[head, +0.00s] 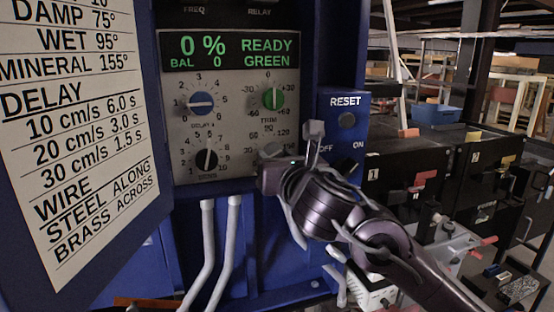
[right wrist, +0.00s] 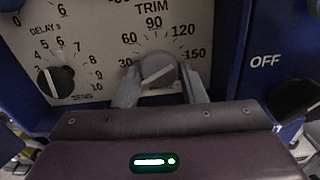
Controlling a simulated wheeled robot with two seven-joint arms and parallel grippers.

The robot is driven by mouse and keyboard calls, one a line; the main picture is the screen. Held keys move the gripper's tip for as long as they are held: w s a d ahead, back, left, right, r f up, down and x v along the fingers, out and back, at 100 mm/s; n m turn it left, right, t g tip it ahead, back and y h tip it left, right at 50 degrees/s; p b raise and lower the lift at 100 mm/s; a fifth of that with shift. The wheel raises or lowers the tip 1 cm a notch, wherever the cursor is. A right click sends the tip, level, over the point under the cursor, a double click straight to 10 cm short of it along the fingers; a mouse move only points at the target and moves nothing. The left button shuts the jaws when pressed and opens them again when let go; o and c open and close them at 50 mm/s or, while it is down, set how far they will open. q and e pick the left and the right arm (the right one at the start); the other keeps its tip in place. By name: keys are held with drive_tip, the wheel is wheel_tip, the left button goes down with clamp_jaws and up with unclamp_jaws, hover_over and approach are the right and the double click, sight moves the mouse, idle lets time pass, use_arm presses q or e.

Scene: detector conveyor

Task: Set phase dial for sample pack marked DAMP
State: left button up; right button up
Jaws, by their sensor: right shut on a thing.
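The phase dial (right wrist: 157,70) is a grey knob with a white line, on a scale marked 60, 90, 120 and 150. The line slants from lower left to upper right. My right gripper (right wrist: 160,90) is shut on the dial, with a finger on each side of it. In the head view the right gripper (head: 270,156) hides most of the dial and part of its scale. The chart (head: 75,120) at the left reads DAMP 75°, WET 95°, MINERAL 155°. The display (head: 230,50) reads 0 % BAL, READY GREEN. My left gripper is not in view.
Close by on the panel are a blue delay dial (head: 201,103), a green trim dial (head: 273,98) and a black sensitivity dial (head: 207,159). The RESET button (head: 347,119) and an OFF/ON switch are to the right. Black cases (head: 405,165) stand farther right.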

drive_tip(key=m+b, duration=0.2)
drive_tip(key=m, duration=0.1)
drive_tip(key=shift+f+m, duration=0.15)
drive_tip(key=shift+m, duration=0.15)
drive_tip(key=m+b, duration=0.1)
drive_tip(key=m, duration=0.3)
drive_tip(key=shift+a+m, duration=0.1)
drive_tip(key=shift+m, duration=0.2)
drive_tip(key=m+b, duration=0.1)
drive_tip(key=m, duration=0.4)
drive_tip(key=shift+m+b, duration=0.3)
drive_tip(key=m, duration=0.4)
drive_tip(key=shift+m+b, duration=0.3)
drive_tip(key=shift+m, duration=0.1)
drive_tip(key=shift+r, duration=0.2)
drive_tip(key=o, duration=1)
drive_tip(key=shift+s, duration=0.15)
